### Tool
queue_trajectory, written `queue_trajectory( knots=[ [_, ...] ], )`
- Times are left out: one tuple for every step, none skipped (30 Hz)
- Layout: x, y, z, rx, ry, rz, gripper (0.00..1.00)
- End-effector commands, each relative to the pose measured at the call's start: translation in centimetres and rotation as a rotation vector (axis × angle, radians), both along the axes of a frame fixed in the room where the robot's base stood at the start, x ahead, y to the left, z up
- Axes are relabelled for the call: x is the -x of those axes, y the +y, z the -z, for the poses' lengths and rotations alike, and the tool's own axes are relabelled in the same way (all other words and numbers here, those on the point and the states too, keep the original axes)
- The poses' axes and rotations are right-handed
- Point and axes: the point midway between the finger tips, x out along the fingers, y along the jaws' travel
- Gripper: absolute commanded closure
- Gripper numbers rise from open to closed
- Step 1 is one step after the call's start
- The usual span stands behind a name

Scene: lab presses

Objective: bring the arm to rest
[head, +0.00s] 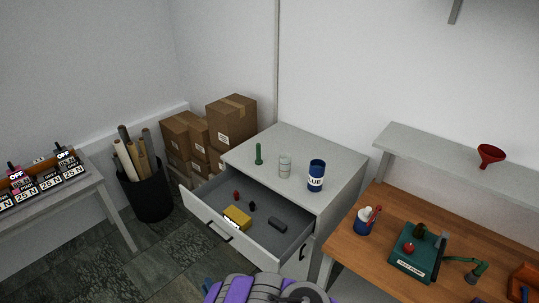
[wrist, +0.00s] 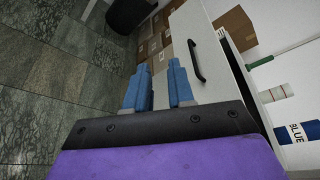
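My gripper (wrist: 158,68) shows in the wrist view with its two blue fingers apart and nothing between them. Its fingertips point toward the floor and boxes, beside the drawer front, and I see no contact. In the head view, a purple and grey part of my arm shows at the bottom edge, in front of the grey cabinet (head: 345,180). The cabinet's drawer (head: 262,250) is pulled open. Its black handle (wrist: 195,62) is right of my fingers in the wrist view. Inside lie a yellow box (head: 237,217), a dark block (head: 277,224) and small red and black items.
A wooden bench (head: 375,250) is right, a switch table (head: 100,190) left. A black bin (head: 148,195) and cardboard boxes (head: 230,120) stand behind.

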Motion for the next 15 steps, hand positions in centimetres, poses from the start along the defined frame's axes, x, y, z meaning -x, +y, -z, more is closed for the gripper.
queue_trajectory(
  knots=[
    [-0.7, -0.1, -0.3, 0.020, -0.007, 0.005, 0.77],
    [-1.0, -0.2, -0.3, 0.033, -0.009, 0.005, 0.77],
    [-1.4, -0.3, -0.3, 0.054, -0.009, 0.005, 0.77],
    [-1.7, -0.4, -0.3, 0.069, -0.010, 0.006, 0.77],
    [-2.0, -0.5, -0.4, 0.082, -0.010, 0.008, 0.77],
    [-2.5, -0.7, -0.5, 0.104, -0.014, 0.010, 0.77],
    [-2.9, -0.9, -0.7, 0.119, -0.017, 0.012, 0.77],
    [-3.2, -1.1, -0.9, 0.134, -0.020, 0.013, 0.77],
    [-3.8, -1.5, -1.1, 0.158, -0.023, 0.016, 0.77],
    [-4.1, -1.8, -1.2, 0.176, -0.023, 0.018, 0.77],
    [-4.5, -2.1, -1.4, 0.196, -0.024, 0.018, 0.77],
    [-5.0, -2.6, -1.6, 0.223, -0.025, 0.021, 0.77],
    [-5.5, -3.0, -1.9, 0.243, -0.027, 0.022, 0.77],
    [-6.0, -3.5, -2.2, 0.264, -0.030, 0.025, 0.77],
    [-6.7, -4.2, -2.6, 0.295, -0.031, 0.029, 0.77]
  ],
)
